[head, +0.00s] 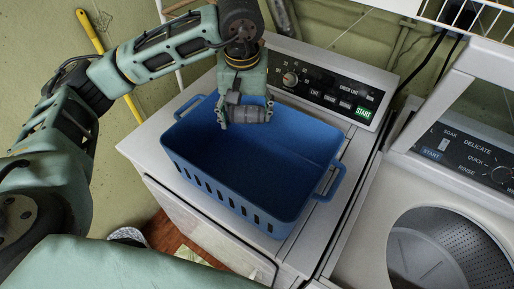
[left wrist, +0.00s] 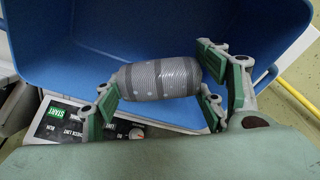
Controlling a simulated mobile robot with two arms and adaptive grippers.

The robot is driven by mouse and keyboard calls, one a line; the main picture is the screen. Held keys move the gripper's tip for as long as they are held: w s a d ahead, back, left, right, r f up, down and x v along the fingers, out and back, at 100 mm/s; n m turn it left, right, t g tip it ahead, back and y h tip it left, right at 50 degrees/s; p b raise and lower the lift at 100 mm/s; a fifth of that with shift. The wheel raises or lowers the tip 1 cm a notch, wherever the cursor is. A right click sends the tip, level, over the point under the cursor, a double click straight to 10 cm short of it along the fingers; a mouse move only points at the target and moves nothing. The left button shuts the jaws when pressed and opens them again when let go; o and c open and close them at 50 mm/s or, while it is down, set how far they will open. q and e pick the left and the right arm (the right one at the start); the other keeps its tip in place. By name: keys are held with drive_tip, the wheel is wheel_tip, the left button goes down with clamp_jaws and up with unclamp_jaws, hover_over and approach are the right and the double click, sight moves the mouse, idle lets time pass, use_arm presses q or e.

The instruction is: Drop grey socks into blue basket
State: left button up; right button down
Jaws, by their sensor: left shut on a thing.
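The grey socks (left wrist: 160,78) are a rolled bundle with darker bands. My left gripper (head: 247,113) is shut on the socks, which also show in the head view (head: 250,114). In the left wrist view the gripper's green-padded fingers (left wrist: 160,88) press on the two ends of the bundle. The blue basket (head: 190,174) stands on a white machine, and its inside looks empty. The gripper and socks are over the basket's opening, toward its back side. The basket also fills much of the left wrist view (left wrist: 70,30). My right gripper is not in view.
The dryer-like machine (head: 290,262) has a control panel (head: 325,88) behind the basket. An open washer (head: 440,250) with a metal drum stands at the right. A yellow pole (head: 92,32) leans on the wall at left. A white wire shelf (head: 460,14) hangs at upper right.

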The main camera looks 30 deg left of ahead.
use_arm(q)
drive_tip(key=s+f, duration=0.1)
drive_tip(key=s+f+b, duration=0.1)
drive_tip(key=shift+f, duration=0.3)
drive_tip(key=f, duration=0.1)
drive_tip(key=f+b, duration=0.1)
drive_tip(key=shift+w+f, duration=0.4)
drive_tip(key=o, duration=1.2)
drive_tip(key=shift+o, duration=0.2)
wheel_tip(320, 180, up, 12)
drive_tip(key=s, duration=0.1)
drive_tip(key=shift+s+d, duration=0.3)
drive_tip(key=shift+s, duration=0.1)
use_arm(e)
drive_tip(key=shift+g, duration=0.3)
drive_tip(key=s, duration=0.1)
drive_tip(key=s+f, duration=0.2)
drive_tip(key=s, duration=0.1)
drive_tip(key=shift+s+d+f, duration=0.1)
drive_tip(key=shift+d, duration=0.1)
